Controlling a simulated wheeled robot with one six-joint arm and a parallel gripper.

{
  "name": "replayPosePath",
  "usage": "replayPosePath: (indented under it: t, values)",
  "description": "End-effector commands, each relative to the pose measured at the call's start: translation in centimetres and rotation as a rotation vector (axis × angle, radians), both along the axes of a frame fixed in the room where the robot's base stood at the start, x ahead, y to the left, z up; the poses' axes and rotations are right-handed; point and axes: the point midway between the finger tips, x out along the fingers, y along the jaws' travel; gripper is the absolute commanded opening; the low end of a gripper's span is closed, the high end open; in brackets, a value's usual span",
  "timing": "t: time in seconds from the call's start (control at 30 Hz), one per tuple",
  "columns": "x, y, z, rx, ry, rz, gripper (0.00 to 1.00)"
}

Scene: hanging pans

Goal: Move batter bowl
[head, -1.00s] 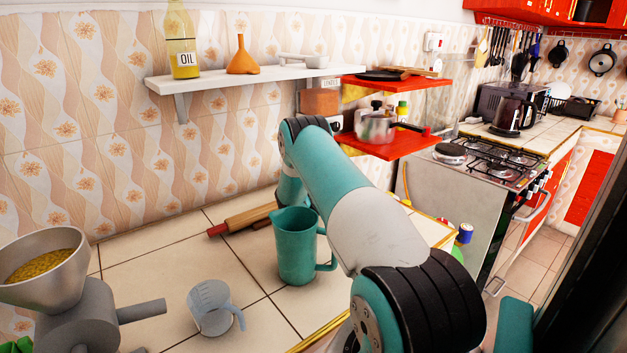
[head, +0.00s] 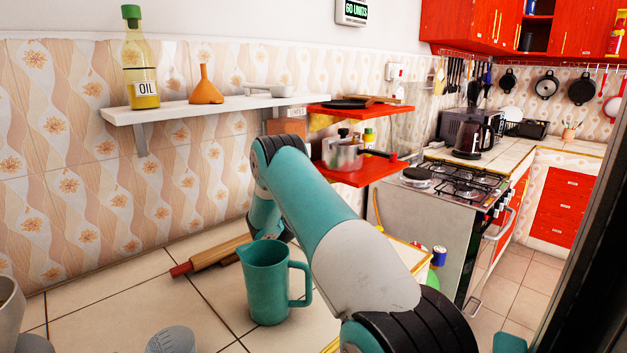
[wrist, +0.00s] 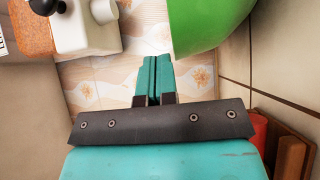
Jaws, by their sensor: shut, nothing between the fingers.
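A bright green, round-sided object (wrist: 192,24) that looks like a bowl shows in part at the top right of the wrist view. I take it for the batter bowl, but only its curved side is in frame. My gripper (wrist: 153,62) is shut and empty, its teal fingers to the left of the green object and apart from it in the picture. The gripper is not visible in the head view, where my arm crosses the middle.
A teal jug (head: 268,288) stands on the tiled counter (head: 95,303) beside my arm. A rolling pin (head: 210,255) lies behind it. A white shelf (head: 200,107) and red shelves (head: 362,172) hang on the wall.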

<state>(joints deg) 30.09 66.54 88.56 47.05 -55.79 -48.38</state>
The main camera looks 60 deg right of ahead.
Motion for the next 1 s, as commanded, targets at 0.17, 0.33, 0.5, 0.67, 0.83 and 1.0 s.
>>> replayPosePath:
  t: [0.17,0.33,0.5,0.67,0.83,1.0]
  values:
    - [-0.1,-0.1,4.9,-0.002,-0.005,-0.002,0.00]
    - [-0.5,-1.5,7.8,0.003,-0.002,-0.009,0.00]
    - [-1.3,-6.1,7.8,0.000,-0.002,-0.009,0.00]
    - [-2.0,-10.2,7.6,0.000,-0.001,-0.007,0.00]
    - [-2.6,-14.5,7.5,0.000,-0.003,-0.006,0.00]
    - [-3.2,-18.1,7.5,-0.002,-0.001,-0.003,0.00]
